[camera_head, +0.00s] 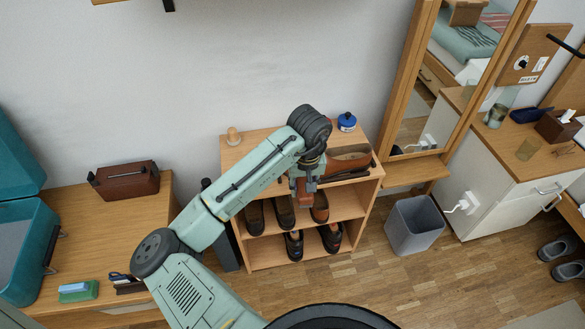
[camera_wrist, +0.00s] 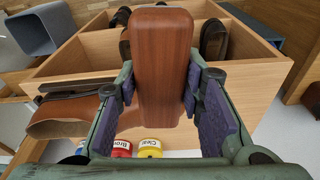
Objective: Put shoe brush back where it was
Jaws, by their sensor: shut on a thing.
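The shoe brush, a brown wooden block with rounded edges (camera_wrist: 161,65), is upright between the two fingers of my gripper (camera_wrist: 160,85) in the wrist view. My gripper is shut on it. In the head view my gripper (camera_head: 304,188) hangs over the front of the wooden shoe rack (camera_head: 262,262), and the brush is hard to make out there. In the wrist view a red tin (camera_wrist: 121,149) and a yellow tin (camera_wrist: 150,148) lie on a pale surface below the brush. My arm hides part of the rack top.
Several dark shoes (camera_head: 331,237) stand on the rack's shelves. A brown shoe (camera_head: 347,163) and a blue tin (camera_head: 347,122) are at the rack's top right. A grey bin (camera_head: 413,226) stands right of the rack. A wooden desk (camera_head: 98,240) is at the left.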

